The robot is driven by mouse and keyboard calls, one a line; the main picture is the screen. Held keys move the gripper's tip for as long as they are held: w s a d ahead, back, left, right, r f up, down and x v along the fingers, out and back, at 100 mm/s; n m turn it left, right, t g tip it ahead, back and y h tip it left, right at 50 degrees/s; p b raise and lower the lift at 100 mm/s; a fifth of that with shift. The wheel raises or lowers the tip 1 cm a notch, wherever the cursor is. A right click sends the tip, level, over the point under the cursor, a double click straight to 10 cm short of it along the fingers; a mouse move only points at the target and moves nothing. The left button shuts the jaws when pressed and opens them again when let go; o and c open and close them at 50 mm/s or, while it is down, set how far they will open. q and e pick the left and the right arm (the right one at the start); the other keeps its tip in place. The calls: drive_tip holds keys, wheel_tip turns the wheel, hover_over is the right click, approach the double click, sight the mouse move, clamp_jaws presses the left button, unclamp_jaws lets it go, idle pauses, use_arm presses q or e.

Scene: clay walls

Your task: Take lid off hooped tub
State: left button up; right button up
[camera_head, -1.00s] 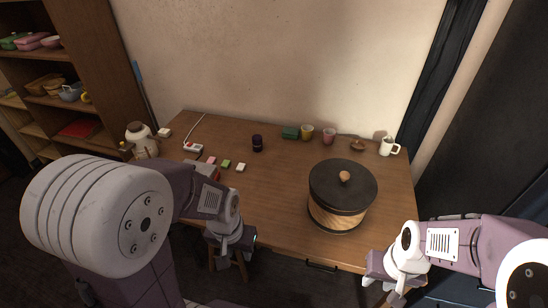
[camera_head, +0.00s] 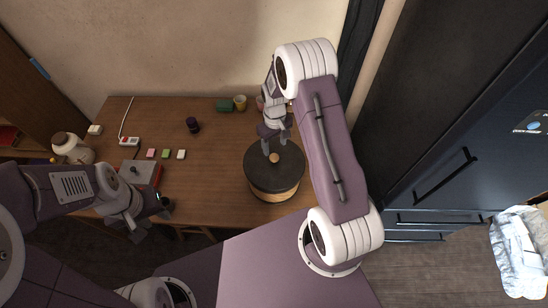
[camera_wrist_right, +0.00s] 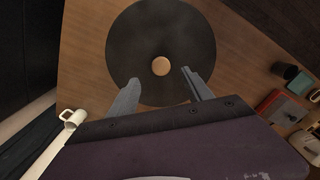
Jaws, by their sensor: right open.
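The hooped tub (camera_head: 274,194) is a round wooden tub standing near the table's front edge. Its dark flat lid (camera_head: 262,178) is on it, with a round wooden knob (camera_head: 274,158) in the middle. My right gripper (camera_head: 273,150) is above the lid, just behind the knob in the head view. In the right wrist view the right gripper (camera_wrist_right: 158,80) is open and empty, its fingers to either side and short of the knob (camera_wrist_right: 161,66). The lid (camera_wrist_right: 190,40) hides the tub there. My left gripper (camera_head: 152,218) is at the table's front left, its jaws unclear.
A red and grey box (camera_head: 142,172) lies near my left gripper. Small blocks (camera_head: 166,154), a power strip (camera_head: 129,141) and a purple cup (camera_head: 193,125) lie left of the tub. A white mug (camera_wrist_right: 73,117) shows in the wrist view. The table's middle is clear.

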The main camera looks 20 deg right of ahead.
sight(274, 156)
wheel_tip(274, 156, down, 2)
drive_tip(key=shift+w+f, duration=0.1)
drive_tip(key=shift+w, duration=0.05)
drive_tip(key=shift+a+f+p, duration=0.1)
drive_tip(key=shift+f+p, duration=0.1)
drive_tip(key=shift+p, duration=0.4)
drive_tip(key=f+p, duration=0.1)
drive_tip(key=f, duration=0.3)
drive_tip(key=shift+s+p, duration=0.2)
drive_tip(key=shift+p, duration=0.15)
drive_tip(key=shift+w+f, duration=0.15)
drive_tip(key=shift+f, duration=0.25)
drive_tip(key=shift+r, duration=0.1)
drive_tip(key=c, duration=0.9)
clamp_jaws()
